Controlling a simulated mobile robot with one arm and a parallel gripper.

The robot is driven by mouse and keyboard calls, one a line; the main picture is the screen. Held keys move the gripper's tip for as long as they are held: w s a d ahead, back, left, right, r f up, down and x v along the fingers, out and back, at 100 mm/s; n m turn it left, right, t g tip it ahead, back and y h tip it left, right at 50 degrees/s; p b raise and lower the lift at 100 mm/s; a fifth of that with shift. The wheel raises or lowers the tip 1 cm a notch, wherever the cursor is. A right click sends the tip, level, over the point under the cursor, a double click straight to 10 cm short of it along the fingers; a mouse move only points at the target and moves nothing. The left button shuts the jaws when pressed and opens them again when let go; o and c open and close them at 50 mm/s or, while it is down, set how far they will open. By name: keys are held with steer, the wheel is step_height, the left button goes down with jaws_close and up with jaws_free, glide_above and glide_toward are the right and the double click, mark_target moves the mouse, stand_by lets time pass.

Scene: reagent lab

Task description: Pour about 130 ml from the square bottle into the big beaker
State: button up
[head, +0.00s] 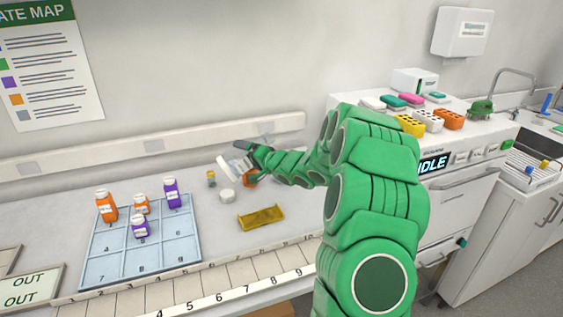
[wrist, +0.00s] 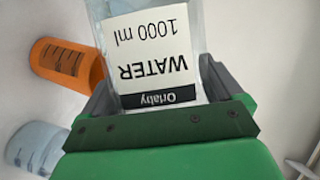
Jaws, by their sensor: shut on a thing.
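My gripper (head: 254,160) is shut on the square bottle (head: 235,167), a clear bottle with a white label, and holds it tilted over the back of the bench. The wrist view shows the bottle's label (wrist: 152,52) reading "WATER 1000 ml", with the jaws (wrist: 165,95) on both sides of it. An orange graduated beaker (wrist: 68,64) and a clear bluish graduated beaker (wrist: 38,146) are left of the bottle there. In the head view an orange vessel (head: 249,181) is partly hidden below my gripper. I cannot tell which beaker is the big one, or whether liquid is flowing.
A blue numbered tray (head: 140,262) holds orange and purple bottles at the left. A white round item (head: 227,195), a small yellow-capped vial (head: 211,178) and a yellow rack (head: 261,217) lie near my gripper. A white machine (head: 437,155) with colored racks on top stands right.

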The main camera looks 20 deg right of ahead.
mark_target(253, 141)
steer(key=shift+d+r+n, duration=0.3)
steer(key=shift+d+n, duration=0.1)
steer(key=shift+n, duration=0.2)
steer(key=shift+w+d+r+n+g+h, duration=0.1)
steer(key=shift+d+r+n+h, duration=0.15)
steer(key=shift+r, duration=0.15)
steer(key=shift+s+d+r+n+g+h, duration=0.1)
steer(key=shift+r+n+h, duration=0.05)
steer(key=shift+r+n, duration=0.2)
steer(key=shift+w+d+r+n+g+h, duration=0.1)
steer(key=shift+d+r+n+h, duration=0.1)
steer(key=shift+r, duration=0.25)
steer(key=shift+d+r+n, duration=0.15)
steer(key=shift+r+n, duration=0.05)
steer(key=shift+n, duration=0.1)
steer(key=shift+d+r+n+h, duration=0.1)
steer(key=shift+d+n+h, duration=0.05)
steer(key=shift+n+h, duration=1.05)
steer(key=shift+n, duration=0.3)
steer(key=shift+w+n+g+h, duration=0.1)
steer(key=shift+n+g+h, duration=0.2)
steer(key=shift+n+h, duration=0.3)
steer(key=shift+n+b, duration=0.3)
steer(key=shift+n, duration=0.4)
steer(key=shift+d+h, duration=0.1)
steer(key=shift+h, duration=0.2)
